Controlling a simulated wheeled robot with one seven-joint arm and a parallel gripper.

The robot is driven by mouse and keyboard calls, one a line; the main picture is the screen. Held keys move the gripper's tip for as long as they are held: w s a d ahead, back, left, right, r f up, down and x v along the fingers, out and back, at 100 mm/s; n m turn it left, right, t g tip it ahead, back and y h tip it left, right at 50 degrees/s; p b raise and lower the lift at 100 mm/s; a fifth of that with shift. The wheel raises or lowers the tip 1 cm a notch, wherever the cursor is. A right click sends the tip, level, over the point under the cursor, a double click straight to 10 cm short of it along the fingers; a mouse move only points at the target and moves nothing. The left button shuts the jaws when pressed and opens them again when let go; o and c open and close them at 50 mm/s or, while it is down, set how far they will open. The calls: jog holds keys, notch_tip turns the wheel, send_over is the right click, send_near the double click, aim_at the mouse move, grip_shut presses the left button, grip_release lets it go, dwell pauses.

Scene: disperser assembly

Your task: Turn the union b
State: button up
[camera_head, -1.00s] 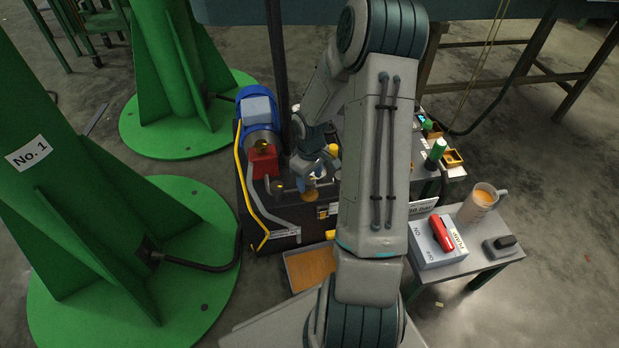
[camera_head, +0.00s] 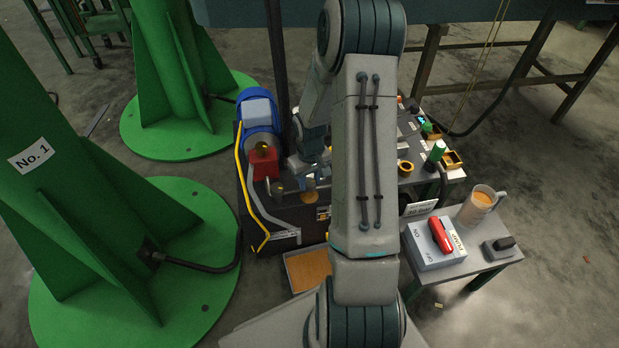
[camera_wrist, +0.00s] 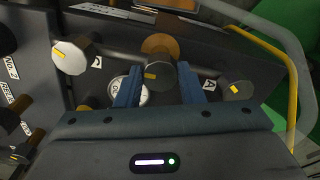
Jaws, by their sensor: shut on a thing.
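In the wrist view, a dark round union (camera_wrist: 160,76) with a yellow mark sits between the two blue fingers of my gripper (camera_wrist: 160,88). My gripper is shut on it; a brass-coloured disc (camera_wrist: 160,45) shows just beyond it. A pale faceted fitting (camera_wrist: 70,57) with a yellow mark stands to the left, and another dark fitting (camera_wrist: 236,89) with a yellow mark to the right. I cannot read which union is b.
A round gauge-like face (camera_wrist: 143,95) lies partly behind the left finger. A blue motor (camera_head: 257,108), red block (camera_head: 264,163) and yellow pipe (camera_head: 241,190) crowd the machine's left side. A tray (camera_head: 290,268) lies in front.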

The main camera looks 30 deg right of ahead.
aim_at(309, 183)
jog(key=m, duration=0.3)
jog(key=m+p, duration=0.1)
jog(key=m, duration=0.1)
jog(key=shift+a+m, duration=0.2)
jog(key=shift+m, duration=0.2)
dwell(0.4)
jog(key=o, duration=1)
jog(key=shift+r, duration=0.15)
notch_tip(309, 183, up, 14)
jog(key=p, duration=0.5)
jog(key=shift+f, duration=0.2)
